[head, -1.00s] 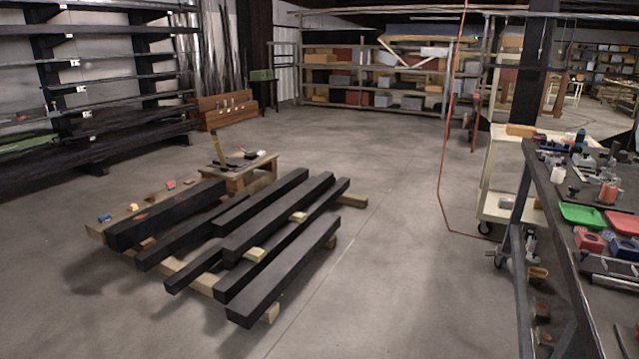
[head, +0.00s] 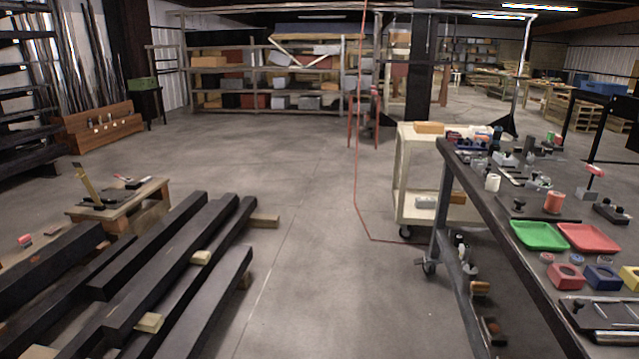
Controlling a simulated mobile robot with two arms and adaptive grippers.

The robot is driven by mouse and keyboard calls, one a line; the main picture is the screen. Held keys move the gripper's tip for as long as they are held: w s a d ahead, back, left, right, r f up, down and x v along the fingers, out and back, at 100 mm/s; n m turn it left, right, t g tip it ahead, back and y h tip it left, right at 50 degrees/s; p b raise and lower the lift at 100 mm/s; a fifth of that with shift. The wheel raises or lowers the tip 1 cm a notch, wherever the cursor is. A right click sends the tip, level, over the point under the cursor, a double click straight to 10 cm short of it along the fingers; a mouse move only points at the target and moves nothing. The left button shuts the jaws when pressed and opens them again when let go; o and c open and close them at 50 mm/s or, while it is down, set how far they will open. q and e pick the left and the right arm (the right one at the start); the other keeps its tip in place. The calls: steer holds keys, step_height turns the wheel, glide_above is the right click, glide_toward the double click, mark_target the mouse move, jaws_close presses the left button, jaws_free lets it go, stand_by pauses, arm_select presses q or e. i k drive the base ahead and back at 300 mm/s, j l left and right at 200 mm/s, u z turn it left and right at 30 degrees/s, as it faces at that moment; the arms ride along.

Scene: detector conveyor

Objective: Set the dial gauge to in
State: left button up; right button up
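I cannot pick out the dial gauge for certain. A long dark workbench (head: 487,203) on the right holds many small tools and parts, too small to name with confidence. Among them are a green tray (head: 538,235), a red tray (head: 588,238), an orange-red cylinder (head: 554,202) and a small stand with a red top (head: 596,170). Neither of my grippers shows in the head view.
Dark beams (head: 160,275) lie on wooden supports at the lower left, by a low wooden table (head: 150,200). A cream cart (head: 405,180) stands behind the bench. A red hose (head: 357,150) hangs to the floor. Open concrete floor (head: 310,260) lies between beams and bench.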

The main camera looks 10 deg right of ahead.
mark_target(543, 188)
steer(key=i+z, duration=0.2)
steer(key=i, duration=0.25)
steer(key=i+j+z, duration=0.1)
steer(key=i+z, duration=0.15)
steer(key=i, duration=0.15)
steer(key=i+j+z, duration=0.2)
steer(key=i, duration=0.25)
